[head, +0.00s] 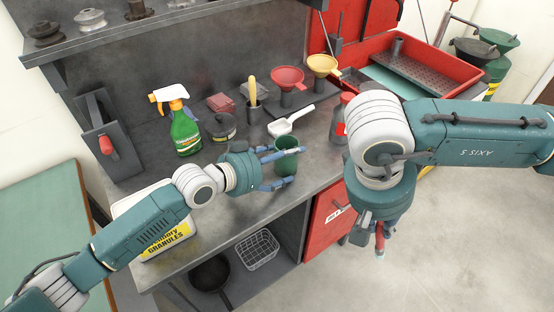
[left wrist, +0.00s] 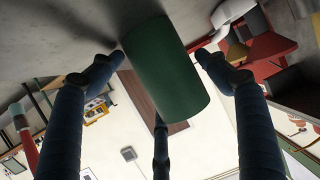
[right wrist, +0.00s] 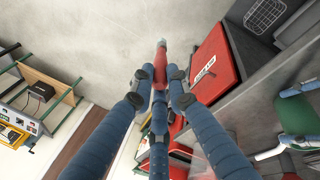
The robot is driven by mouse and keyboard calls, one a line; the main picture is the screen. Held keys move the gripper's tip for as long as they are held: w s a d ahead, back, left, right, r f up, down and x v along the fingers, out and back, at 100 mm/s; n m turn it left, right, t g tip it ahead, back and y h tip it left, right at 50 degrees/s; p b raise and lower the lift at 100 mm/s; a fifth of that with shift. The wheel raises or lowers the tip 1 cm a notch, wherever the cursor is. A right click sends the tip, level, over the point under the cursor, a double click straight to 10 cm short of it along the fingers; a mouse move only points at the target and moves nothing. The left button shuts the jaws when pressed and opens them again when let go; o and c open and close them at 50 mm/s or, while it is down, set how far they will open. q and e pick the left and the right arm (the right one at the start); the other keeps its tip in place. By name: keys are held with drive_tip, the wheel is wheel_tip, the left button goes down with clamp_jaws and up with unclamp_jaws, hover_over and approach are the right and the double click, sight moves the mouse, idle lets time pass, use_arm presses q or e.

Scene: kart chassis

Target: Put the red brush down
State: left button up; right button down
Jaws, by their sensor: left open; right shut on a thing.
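The red brush (right wrist: 162,58) is held between the fingers of my right gripper (right wrist: 160,88) in the right wrist view. In the head view the red brush (head: 380,240) hangs below my right gripper (head: 374,222), past the bench's front edge and over the floor. Its bristles cannot be made out. My left gripper (head: 283,168) is open, with its fingers on either side of a dark green cup (head: 287,160) on the bench. In the left wrist view the green cup (left wrist: 168,75) stands between the spread fingers, with gaps at both sides.
The grey bench (head: 222,210) carries a green spray bottle (head: 186,132), a white scoop (head: 290,120), red funnel (head: 288,78), yellow funnel (head: 322,65) and a granules container (head: 168,240). A red tray (head: 440,72) is at the back right. Bare floor (head: 450,230) lies at the right.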

use_arm(q)
drive_tip(key=shift+s+d, duration=0.1)
drive_tip(key=shift+d, duration=0.05)
use_arm(e)
drive_tip(key=shift+s+d+r, duration=0.1)
drive_tip(key=shift+s, duration=0.05)
use_arm(q)
drive_tip(key=c, duration=0.9)
drive_tip(key=shift+f, duration=0.1)
use_arm(e)
drive_tip(key=w+a+r+n+t+y, duration=0.1)
drive_tip(key=w+a+r+n+y, duration=0.1)
drive_tip(key=w+a+r+n, duration=0.45)
drive_tip(key=w+a+r+n+y, duration=0.3)
drive_tip(key=w+r+n, duration=0.5)
drive_tip(key=r+n, duration=0.25)
drive_tip(key=w+a+r+n+t+y, duration=0.1)
drive_tip(key=w+a+r+n+y, duration=0.1)
drive_tip(key=w+a+r+n, duration=0.45)
use_arm(q)
drive_tip(key=shift+f, duration=0.1)
use_arm(e)
wheel_tip(320, 180, down, 13)
drive_tip(key=w+d+n, duration=0.1)
drive_tip(key=d+n, duration=0.1)
drive_tip(key=shift+f, duration=0.2)
